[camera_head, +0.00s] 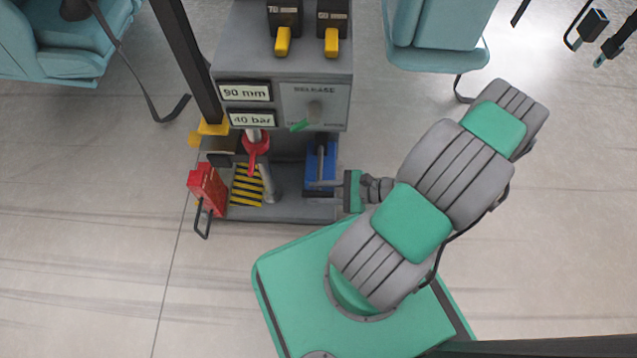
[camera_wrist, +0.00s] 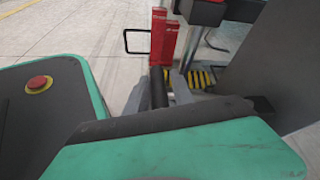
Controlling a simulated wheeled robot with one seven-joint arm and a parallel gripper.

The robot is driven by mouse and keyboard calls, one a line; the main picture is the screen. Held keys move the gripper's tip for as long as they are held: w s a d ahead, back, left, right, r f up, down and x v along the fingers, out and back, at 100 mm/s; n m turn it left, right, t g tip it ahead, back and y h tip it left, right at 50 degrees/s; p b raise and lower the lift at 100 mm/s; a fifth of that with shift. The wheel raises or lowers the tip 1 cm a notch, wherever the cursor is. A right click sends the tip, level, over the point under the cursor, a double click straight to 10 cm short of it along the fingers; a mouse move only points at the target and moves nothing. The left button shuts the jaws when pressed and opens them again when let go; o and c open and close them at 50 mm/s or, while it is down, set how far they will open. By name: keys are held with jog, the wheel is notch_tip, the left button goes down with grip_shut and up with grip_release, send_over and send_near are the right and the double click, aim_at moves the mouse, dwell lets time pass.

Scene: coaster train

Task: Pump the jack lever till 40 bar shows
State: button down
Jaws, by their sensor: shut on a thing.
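The grey jack stand (camera_head: 235,60) fills the upper middle of the head view. Its lower label reads 40 bar (camera_head: 252,119) and the upper one reads 90 mm (camera_head: 246,92). The blue pump unit (camera_head: 329,160) sits in the stand's lower right bay, with the jack lever (camera_head: 320,158) rising in front of it. My gripper (camera_head: 318,184) reaches in from the right at the bay's front and is shut on the lever. In the wrist view, my gripper (camera_wrist: 163,92) has its fingers around the dark lever grip (camera_wrist: 158,88). The lever's lower part is hidden there.
A red chock-like block (camera_head: 207,187) with a wire handle stands at the stand's left. A release panel (camera_head: 330,97) with a green-tipped handle (camera_head: 300,126) is above the bay. Teal seats (camera_head: 440,30) stand behind.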

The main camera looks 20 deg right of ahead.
jog(key=shift+d+f, duration=0.15)
jog(key=shift+f, duration=0.35)
jog(key=shift+d, duration=0.1)
jog(key=c, duration=1.3)
grip_release()
jog(key=shift+w, duration=0.1)
jog(key=shift+o, duration=0.2)
jog(key=shift+r, duration=0.15)
jog(key=p+v, duration=0.2)
jog(key=v, duration=0.5)
jog(key=shift+r+p, duration=0.1)
jog(key=shift+p, duration=0.25)
jog(key=shift+s+d, duration=0.25)
jog(key=shift+c, duration=0.4)
